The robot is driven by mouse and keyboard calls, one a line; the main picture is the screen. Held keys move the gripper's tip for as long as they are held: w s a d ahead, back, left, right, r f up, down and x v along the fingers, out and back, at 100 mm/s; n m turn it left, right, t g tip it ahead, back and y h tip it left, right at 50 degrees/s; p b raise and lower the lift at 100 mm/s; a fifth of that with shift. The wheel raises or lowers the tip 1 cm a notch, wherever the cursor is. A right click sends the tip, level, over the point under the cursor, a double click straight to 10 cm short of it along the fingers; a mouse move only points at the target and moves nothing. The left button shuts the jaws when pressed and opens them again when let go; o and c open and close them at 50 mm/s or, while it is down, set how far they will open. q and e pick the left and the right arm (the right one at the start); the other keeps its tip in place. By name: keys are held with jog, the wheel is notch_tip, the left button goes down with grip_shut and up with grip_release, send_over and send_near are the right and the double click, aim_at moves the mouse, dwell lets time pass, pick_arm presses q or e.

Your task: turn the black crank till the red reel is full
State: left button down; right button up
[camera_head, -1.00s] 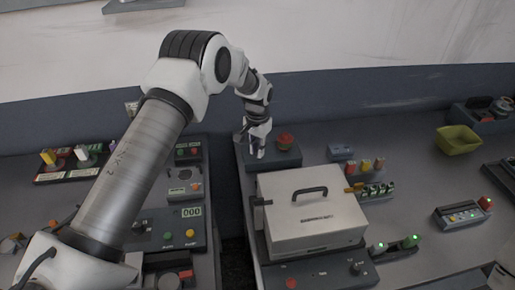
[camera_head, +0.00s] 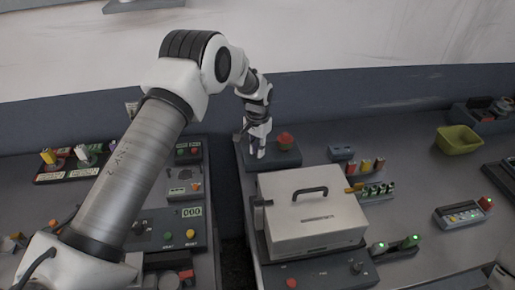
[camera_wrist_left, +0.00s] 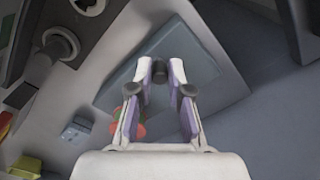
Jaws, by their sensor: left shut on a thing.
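The red reel (camera_head: 285,138) sits on a dark base (camera_head: 287,157) at the back of the bench. In the left wrist view, the reel (camera_wrist_left: 134,122) shows partly, behind a finger. My left gripper (camera_head: 257,152) points down just left of the reel. In the left wrist view, my left gripper (camera_wrist_left: 161,78) is shut on a small dark knob (camera_wrist_left: 160,70) between its fingertips, which looks like the handle of the black crank. The rest of the crank is hidden by the gripper. I cannot tell how full the reel is. My right gripper is not in view.
A white box with a black handle (camera_head: 312,218) stands in front of the reel. A small blue block (camera_head: 341,152) and a yellow-green bin (camera_head: 458,141) lie to the right. A control panel with a counter (camera_head: 168,228) stands to the left, across a gap.

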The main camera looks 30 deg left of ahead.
pick_arm(q)
jog(key=shift+f, duration=0.15)
dwell(0.4)
jog(key=c, duration=1.2)
grip_release()
jog(key=shift+o, duration=0.5)
jog(key=shift+w+a+f, duration=0.15)
jog(key=shift+w, duration=0.05)
notch_tip(320, 180, up, 12)
